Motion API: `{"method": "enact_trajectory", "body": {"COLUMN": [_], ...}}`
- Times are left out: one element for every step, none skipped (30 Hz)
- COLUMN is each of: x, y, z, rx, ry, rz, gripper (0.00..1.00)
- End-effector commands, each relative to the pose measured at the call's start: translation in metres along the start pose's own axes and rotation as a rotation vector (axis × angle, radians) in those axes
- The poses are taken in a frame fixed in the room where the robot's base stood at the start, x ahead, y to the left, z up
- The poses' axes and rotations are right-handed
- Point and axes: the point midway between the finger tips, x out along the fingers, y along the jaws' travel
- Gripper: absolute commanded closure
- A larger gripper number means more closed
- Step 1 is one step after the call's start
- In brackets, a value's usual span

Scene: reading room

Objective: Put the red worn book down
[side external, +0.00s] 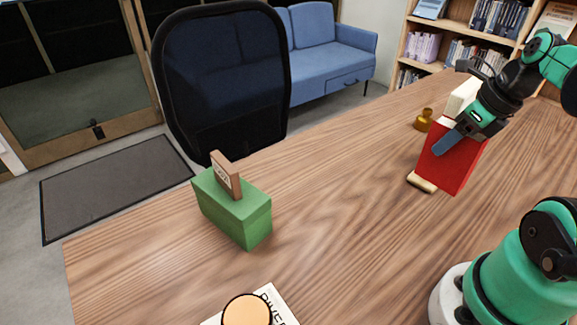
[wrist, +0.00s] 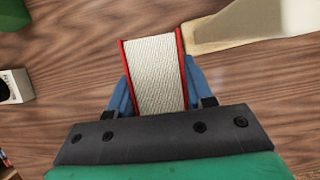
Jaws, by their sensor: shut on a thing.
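The red worn book (side external: 455,160) is upright in my gripper (side external: 448,141), over the right part of the wooden table. In the wrist view, the book (wrist: 153,72) shows its pale page edges between two thin red covers. The blue fingers of my gripper (wrist: 156,92) press on the covers from both sides. The book's lower edge is close to the tabletop; I cannot tell whether it touches.
A pale wooden piece (side external: 422,182) lies at the book's lower left. A brass object (side external: 424,120) and a cream block (side external: 461,98) stand behind. A green box (side external: 232,210) with a wooden sign (side external: 226,175) stands left. The table's middle (side external: 335,185) is clear.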

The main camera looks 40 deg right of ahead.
Motion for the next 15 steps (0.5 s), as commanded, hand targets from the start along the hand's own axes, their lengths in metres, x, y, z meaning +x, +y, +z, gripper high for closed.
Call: {"method": "enact_trajectory", "body": {"x": [-0.011,-0.017,-0.027,-0.034,-0.040,-0.050,-0.056,-0.063,-0.071,-0.077,-0.082,-0.089,-0.093,-0.098,-0.102], "y": [0.001,0.001,0.000,0.000,0.001,0.000,0.000,0.000,0.001,0.000,0.000,0.000,0.001,0.000,0.000], "z": [0.004,0.006,0.011,0.014,0.016,0.020,0.023,0.026,0.029,0.032,0.034,0.037,0.038,0.040,0.042], "rx": [0.000,0.000,0.000,0.000,0.000,0.000,0.000,0.000,0.000,0.000,0.000,0.000,0.000,0.000,0.000], "ry": [0.000,0.000,0.000,0.000,0.000,0.000,0.000,0.000,0.000,0.000,0.000,0.000,0.000,0.000,0.000], "rz": [0.000,0.000,0.000,0.000,0.000,0.000,0.000,0.000,0.000,0.000,0.000,0.000,0.001,0.001,0.001], "gripper": [1.00,1.00,1.00,1.00,1.00,1.00,1.00,1.00,1.00,1.00,1.00,1.00,1.00,1.00,1.00]}}
